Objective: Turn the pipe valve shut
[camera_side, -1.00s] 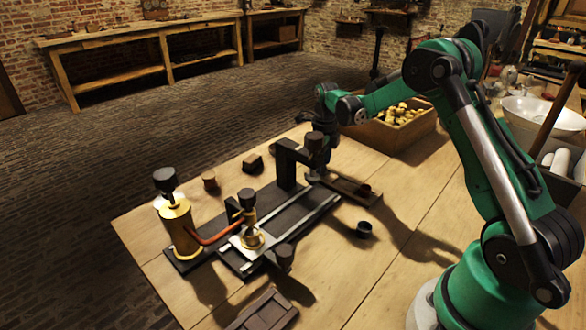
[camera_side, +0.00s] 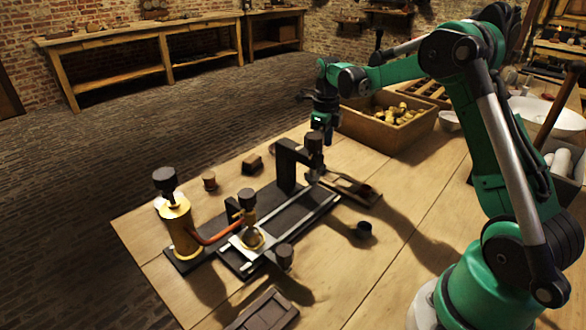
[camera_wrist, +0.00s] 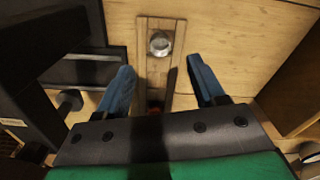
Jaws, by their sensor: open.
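A brass fitting with a black knob (camera_side: 247,199), which looks like the pipe valve, stands on the dark base plate. A copper-coloured pipe (camera_side: 213,237) runs from it to a brass cylinder (camera_side: 179,228) with a black knob on top. The angle of the valve is too small to read. My gripper (camera_side: 324,136) is raised above the far end of the base, behind the black bracket (camera_side: 288,160) and well away from the valve. In the wrist view, my gripper (camera_wrist: 160,64) has its two blue fingers spread with nothing held between them.
A narrow wooden tray (camera_wrist: 152,78) with a round metal piece (camera_wrist: 160,43) lies below my gripper. A wooden crate (camera_side: 384,134) of yellowish pieces stands behind. The front right tabletop is mostly clear.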

